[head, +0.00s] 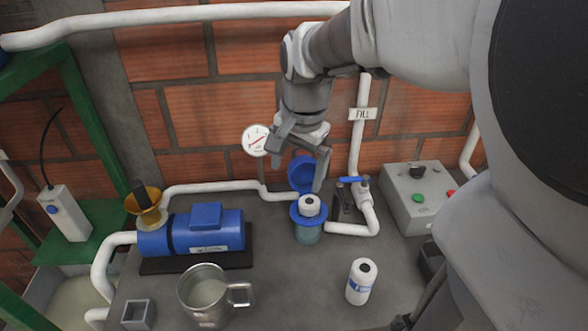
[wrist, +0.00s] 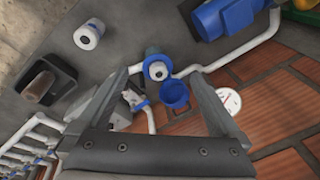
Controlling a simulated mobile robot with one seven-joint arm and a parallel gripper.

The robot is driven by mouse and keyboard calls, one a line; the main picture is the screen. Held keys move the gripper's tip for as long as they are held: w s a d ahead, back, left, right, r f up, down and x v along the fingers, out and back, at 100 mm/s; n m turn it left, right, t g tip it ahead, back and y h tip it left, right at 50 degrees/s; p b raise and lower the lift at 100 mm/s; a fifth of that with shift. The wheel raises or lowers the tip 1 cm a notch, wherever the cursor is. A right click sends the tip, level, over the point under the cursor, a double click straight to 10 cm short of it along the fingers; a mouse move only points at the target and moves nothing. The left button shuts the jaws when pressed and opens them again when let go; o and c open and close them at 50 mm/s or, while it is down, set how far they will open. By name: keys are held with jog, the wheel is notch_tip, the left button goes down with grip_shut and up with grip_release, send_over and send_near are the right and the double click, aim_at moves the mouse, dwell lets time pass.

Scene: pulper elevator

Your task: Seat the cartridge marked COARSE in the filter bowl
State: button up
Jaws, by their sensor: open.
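The filter bowl (head: 308,235) stands at the back of the bench, clear below with a blue rim; it also shows in the wrist view (wrist: 152,52). A white cartridge (head: 310,203) with a dark centre hole is upright in its mouth, its top above the rim; it also shows in the wrist view (wrist: 158,71). I cannot read a mark on it. A second white cartridge (head: 359,285) with a blue label stands on the bench at front right, also in the wrist view (wrist: 88,34); its lettering is unreadable. My gripper (head: 298,167) is open and empty above the bowl, fingers apart from the cartridge.
The blue lid (head: 300,172) stands open behind the bowl. A blue-handled valve (head: 353,180) and white pipes are close on its right. A blue motor pump (head: 205,232) and metal jug (head: 203,297) are left. A dark tray (wrist: 63,72) holds a brown cylinder (wrist: 38,85).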

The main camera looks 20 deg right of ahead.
jog(key=s+a+r+n+t, duration=0.1)
jog(key=s+a+n, duration=0.1)
jog(key=s+n, duration=0.3)
jog(key=s+a+r+n+t, duration=0.2)
jog(key=s+a+n, duration=0.1)
jog(key=s+n, duration=0.3)
jog(key=shift+s, duration=0.9)
